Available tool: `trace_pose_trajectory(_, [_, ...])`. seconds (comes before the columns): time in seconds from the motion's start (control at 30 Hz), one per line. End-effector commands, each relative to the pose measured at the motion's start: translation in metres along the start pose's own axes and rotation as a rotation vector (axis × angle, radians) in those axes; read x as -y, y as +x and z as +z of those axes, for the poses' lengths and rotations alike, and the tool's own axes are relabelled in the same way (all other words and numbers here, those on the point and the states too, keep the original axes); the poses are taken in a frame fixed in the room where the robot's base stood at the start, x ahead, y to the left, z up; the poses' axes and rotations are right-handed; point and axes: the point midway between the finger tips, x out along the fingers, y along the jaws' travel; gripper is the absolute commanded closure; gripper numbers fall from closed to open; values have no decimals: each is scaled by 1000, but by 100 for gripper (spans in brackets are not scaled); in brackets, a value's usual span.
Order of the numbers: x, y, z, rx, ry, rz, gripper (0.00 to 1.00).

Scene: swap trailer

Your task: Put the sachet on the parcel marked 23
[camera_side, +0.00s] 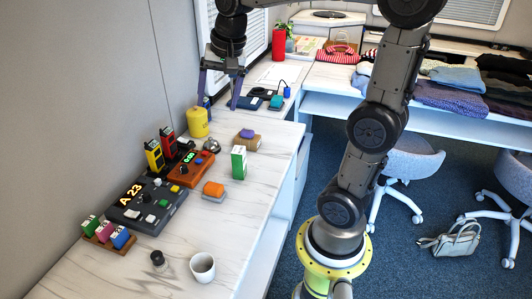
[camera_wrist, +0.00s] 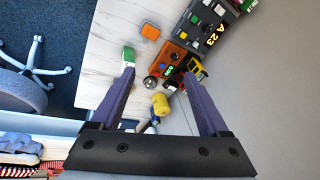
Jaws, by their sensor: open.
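My gripper (camera_side: 217,104) is open and empty, fingers pointing down above the far part of the counter. In the wrist view my gripper (camera_wrist: 161,66) has its two purple fingers spread wide. A brown parcel-like block (camera_side: 251,146) with a small purple piece (camera_side: 247,133) on it lies on the counter. An orange-topped block (camera_side: 213,189) lies nearer; it also shows in the wrist view (camera_wrist: 150,31). A green-and-white carton (camera_side: 238,163) stands between them. I cannot tell which is the sachet, and no number is readable on a parcel. A dark console (camera_side: 147,207) displays "A 23".
A yellow canister (camera_side: 198,123), a bell (camera_side: 211,145), an orange-fronted device (camera_side: 191,168) and yellow and red handhelds stand along the wall. A rack (camera_side: 108,239) of coloured pieces and a white cup (camera_side: 202,267) are nearer. The counter's right strip is mostly clear.

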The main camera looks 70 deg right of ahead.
Motion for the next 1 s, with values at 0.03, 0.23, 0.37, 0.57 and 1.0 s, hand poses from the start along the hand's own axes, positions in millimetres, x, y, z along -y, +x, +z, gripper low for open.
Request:
trace_pose_trajectory(0.03, [-8, -8, 24, -8, -123, -26, 21])
trace_pose_trajectory(0.23, [-48, -16, 99, -48, -618, -112, 21])
trace_pose_trajectory(0.37, [-74, -11, 133, -81, -877, -157, 21])
trace_pose_trajectory(0.57, [-96, -3, 156, -114, -1089, -190, 21])
trace_pose_trajectory(1.0, [-98, -1, 158, -118, -1116, -193, 21])
